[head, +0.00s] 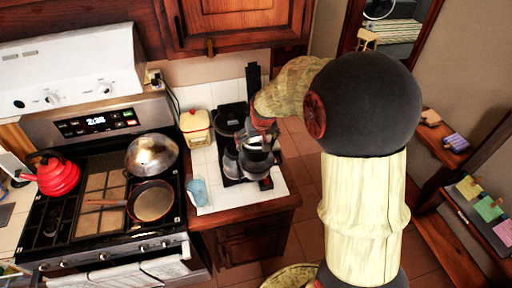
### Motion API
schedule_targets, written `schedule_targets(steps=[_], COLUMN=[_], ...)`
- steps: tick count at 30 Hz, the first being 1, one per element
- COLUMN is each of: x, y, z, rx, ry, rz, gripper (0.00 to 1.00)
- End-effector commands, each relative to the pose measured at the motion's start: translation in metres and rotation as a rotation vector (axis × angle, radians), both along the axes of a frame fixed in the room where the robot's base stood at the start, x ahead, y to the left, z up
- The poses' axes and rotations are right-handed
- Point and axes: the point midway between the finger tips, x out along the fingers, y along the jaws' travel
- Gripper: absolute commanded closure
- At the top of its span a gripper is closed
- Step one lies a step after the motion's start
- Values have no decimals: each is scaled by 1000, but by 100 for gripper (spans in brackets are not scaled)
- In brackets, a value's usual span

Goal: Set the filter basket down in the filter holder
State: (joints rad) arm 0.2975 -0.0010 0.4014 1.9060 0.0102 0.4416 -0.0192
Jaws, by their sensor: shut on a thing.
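A black coffee maker (253,85) stands on the small white-tiled counter, with a tall dark column at its back. My arm reaches in from the right, and my gripper (257,142) is over the front part of the machine. The gripper is shut on the filter basket, which is small here and mostly hidden by the gripper. I cannot make out the filter holder clearly behind my gripper. I cannot tell whether the basket touches it.
A light blue cup (198,192) stands at the counter's front left. A cream and red container (195,127) is at the back left. The stove (50,232) holds a red kettle (56,176), a domed metal pot (151,154) and a pan (153,202). A wooden cabinet (235,22) hangs above.

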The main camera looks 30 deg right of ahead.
Motion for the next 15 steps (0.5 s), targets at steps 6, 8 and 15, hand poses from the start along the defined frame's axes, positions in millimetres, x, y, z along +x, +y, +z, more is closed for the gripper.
schedule_targets(steps=[6,8,15], x=[4,4,5], y=[-1,-1,-1], z=[-25,-31,-36], rx=[1,1,0], ry=[3,2,-1], rz=[0,0,0], gripper=[39,39,39])
